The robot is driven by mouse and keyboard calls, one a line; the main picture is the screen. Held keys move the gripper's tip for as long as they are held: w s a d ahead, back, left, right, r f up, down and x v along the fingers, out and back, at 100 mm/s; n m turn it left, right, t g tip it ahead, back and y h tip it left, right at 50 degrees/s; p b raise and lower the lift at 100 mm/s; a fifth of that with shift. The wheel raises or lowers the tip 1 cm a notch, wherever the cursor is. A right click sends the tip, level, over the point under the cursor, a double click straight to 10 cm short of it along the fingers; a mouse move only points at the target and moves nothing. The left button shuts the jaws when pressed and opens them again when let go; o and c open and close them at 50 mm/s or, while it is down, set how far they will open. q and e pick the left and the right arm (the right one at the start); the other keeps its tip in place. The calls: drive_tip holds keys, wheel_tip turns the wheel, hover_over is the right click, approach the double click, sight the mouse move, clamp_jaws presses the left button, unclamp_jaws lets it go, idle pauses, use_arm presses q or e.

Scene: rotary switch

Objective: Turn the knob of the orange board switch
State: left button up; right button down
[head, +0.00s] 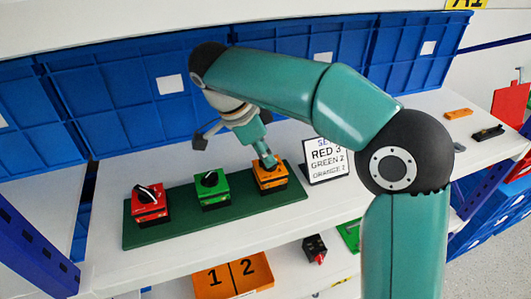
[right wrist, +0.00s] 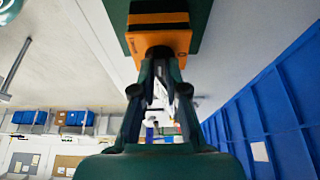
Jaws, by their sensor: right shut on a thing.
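The orange switch (head: 270,177) is the right-hand one of three on a dark green board (head: 160,232). My right gripper (head: 266,158) comes down on it from above, shut on its knob, which the fingers hide. In the right wrist view the orange switch (right wrist: 158,42) sits right at the fingertips (right wrist: 160,56). The knob's pointing direction cannot be told. My left gripper is not in view.
The red switch (head: 151,205) and green switch (head: 211,188) stand on the same board to the left. A sign (head: 326,160) reads RED 3, GREEN 2, with an orange line below. Blue bins (head: 120,105) line the back. An orange tray (head: 232,277) lies on the lower shelf.

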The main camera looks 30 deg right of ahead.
drive_tip(key=c, duration=1.2)
unclamp_jaws()
drive_tip(key=shift+a+r, duration=0.1)
drive_tip(key=shift+w+a+r, duration=0.1)
drive_tip(key=shift+r, duration=0.1)
drive_tip(key=w+a+r, duration=0.1)
drive_tip(key=a, duration=0.3)
drive_tip(key=w+a+r, duration=0.1)
drive_tip(key=a, duration=0.4)
drive_tip(key=w+a+r, duration=0.1)
drive_tip(key=a+r, duration=0.1)
drive_tip(key=a, duration=0.2)
drive_tip(key=shift+w+a, duration=0.1)
drive_tip(key=shift+a, duration=0.05)
drive_tip(key=shift+f, duration=0.1)
